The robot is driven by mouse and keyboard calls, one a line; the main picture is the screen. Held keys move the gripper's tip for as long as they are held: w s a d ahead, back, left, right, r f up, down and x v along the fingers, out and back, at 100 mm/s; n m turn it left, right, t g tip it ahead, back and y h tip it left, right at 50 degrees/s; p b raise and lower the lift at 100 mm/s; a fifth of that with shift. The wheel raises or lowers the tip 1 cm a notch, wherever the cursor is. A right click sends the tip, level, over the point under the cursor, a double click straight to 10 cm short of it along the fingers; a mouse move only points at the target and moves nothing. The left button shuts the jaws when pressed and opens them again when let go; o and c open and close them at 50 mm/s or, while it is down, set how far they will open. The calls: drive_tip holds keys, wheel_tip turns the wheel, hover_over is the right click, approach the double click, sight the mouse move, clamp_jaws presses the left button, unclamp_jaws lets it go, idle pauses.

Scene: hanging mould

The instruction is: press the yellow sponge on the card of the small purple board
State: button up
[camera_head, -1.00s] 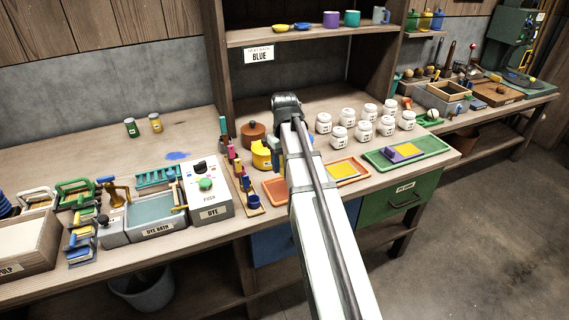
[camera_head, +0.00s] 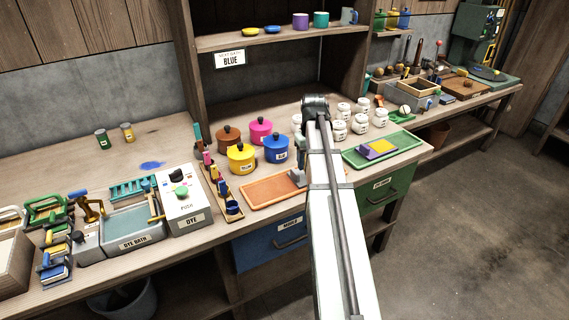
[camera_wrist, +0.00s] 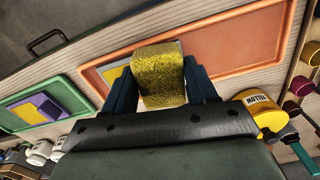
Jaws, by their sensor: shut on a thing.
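My gripper (camera_wrist: 160,80) is shut on the yellow sponge (camera_wrist: 159,68), a rough block between two dark blue fingers. In the wrist view the sponge is over the orange tray and partly hides a yellow card on a pale board there. The small purple board (camera_wrist: 41,99) lies in the green tray at the left of the wrist view, apart from the sponge. Its yellow card (camera_wrist: 29,113) is partly covered by a dark purple block. The board also shows in the head view (camera_head: 368,152), right of my arm. My arm mostly hides the gripper there.
The orange tray (camera_head: 262,191) and green tray (camera_head: 408,139) lie along the bench's front edge. Lidded pots, including the yellow pot (camera_head: 241,158) and blue pot (camera_head: 276,149), stand behind. Several white jars (camera_head: 360,124) stand behind the green tray. A rack of handled tools (camera_head: 226,199) is left.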

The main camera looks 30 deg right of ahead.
drive_tip(key=s+d+f+m, duration=0.1)
drive_tip(key=d+m, duration=0.3)
drive_tip(key=d, duration=2.6)
drive_tip(key=m, duration=0.1)
hover_over(381, 147)
drive_tip(key=shift+m, duration=0.6)
drive_tip(key=shift+f, duration=0.1)
drive_tip(key=shift+f, duration=2.8)
drive_tip(key=shift+f, duration=0.55)
drive_tip(key=shift+r, duration=0.1)
wheel_tip(381, 147, up, 7)
